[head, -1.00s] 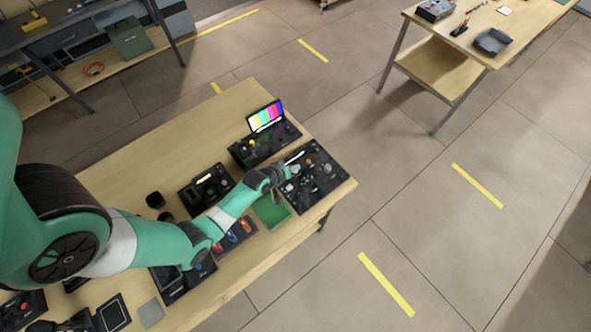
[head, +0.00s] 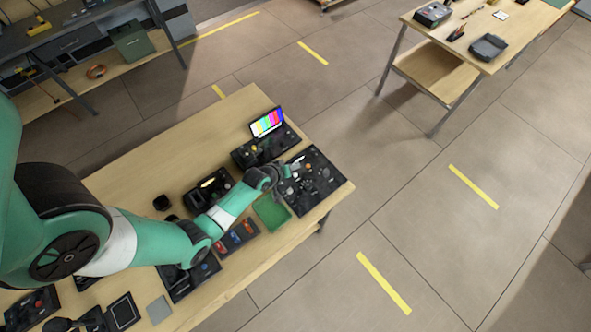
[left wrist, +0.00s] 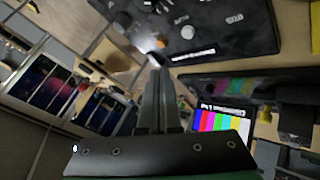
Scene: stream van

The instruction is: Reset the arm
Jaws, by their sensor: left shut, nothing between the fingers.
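My left arm, green and white, reaches in from the left over the wooden table (head: 133,155). Its gripper (head: 285,171) is at the left edge of a black control panel (head: 318,182) with several knobs. In the left wrist view the gripper's fingers (left wrist: 160,85) are together with nothing between them, pointing toward the panel (left wrist: 225,25). A small screen with colour bars (head: 267,122) stands on a black unit behind the gripper; the screen also shows in the left wrist view (left wrist: 215,120). My right gripper is not in view.
A black box with a lit strip (head: 208,190), a green mat (head: 271,212) and a tray with coloured items (head: 236,237) lie near the arm. The upper left part of the table is largely clear. Another table (head: 470,55) stands apart at upper right.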

